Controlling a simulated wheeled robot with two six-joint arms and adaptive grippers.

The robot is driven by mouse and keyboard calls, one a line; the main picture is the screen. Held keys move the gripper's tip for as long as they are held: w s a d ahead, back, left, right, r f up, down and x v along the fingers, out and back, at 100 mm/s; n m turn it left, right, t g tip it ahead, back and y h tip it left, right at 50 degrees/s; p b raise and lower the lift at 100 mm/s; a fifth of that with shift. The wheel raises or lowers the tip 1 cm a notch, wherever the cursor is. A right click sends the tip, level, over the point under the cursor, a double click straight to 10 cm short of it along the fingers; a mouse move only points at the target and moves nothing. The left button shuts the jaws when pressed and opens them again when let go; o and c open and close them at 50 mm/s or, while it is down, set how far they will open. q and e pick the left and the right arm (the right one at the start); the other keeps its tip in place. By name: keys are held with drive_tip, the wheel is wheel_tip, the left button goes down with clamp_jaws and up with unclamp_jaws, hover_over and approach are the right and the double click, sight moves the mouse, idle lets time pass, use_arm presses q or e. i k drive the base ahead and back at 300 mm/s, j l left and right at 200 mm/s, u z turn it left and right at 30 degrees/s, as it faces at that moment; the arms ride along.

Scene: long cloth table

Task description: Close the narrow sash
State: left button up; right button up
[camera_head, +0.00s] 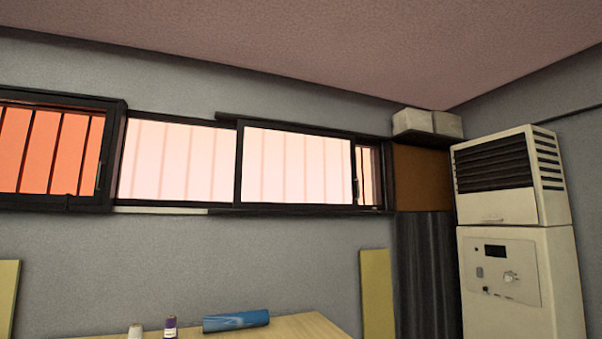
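A dark-framed sliding window runs along the wall in the head view. A sash with a pale pane (295,165) stands right of the middle, with a small dark handle on its right edge. To its right is a narrow open strip (368,175) where dark bars show against orange. Left of it is another pale pane (170,160). At the far left, a section (45,152) shows orange with dark bars and has a handle near its right edge. I cannot tell which sash is the narrow one. Neither of my grippers is in view.
Below the window, a table (300,328) holds a blue roll (236,321) and two small bottles (170,327). A tall white cabinet unit (515,270) with a vent stands at right. Wall between window and table is bare.

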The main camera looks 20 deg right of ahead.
sight(277, 167)
drive_tip(key=i+l+u, duration=0.35)
drive_tip(key=i, duration=0.2)
drive_tip(key=i+l+u, duration=0.4)
drive_tip(key=i+l, duration=0.1)
drive_tip(key=l, duration=0.05)
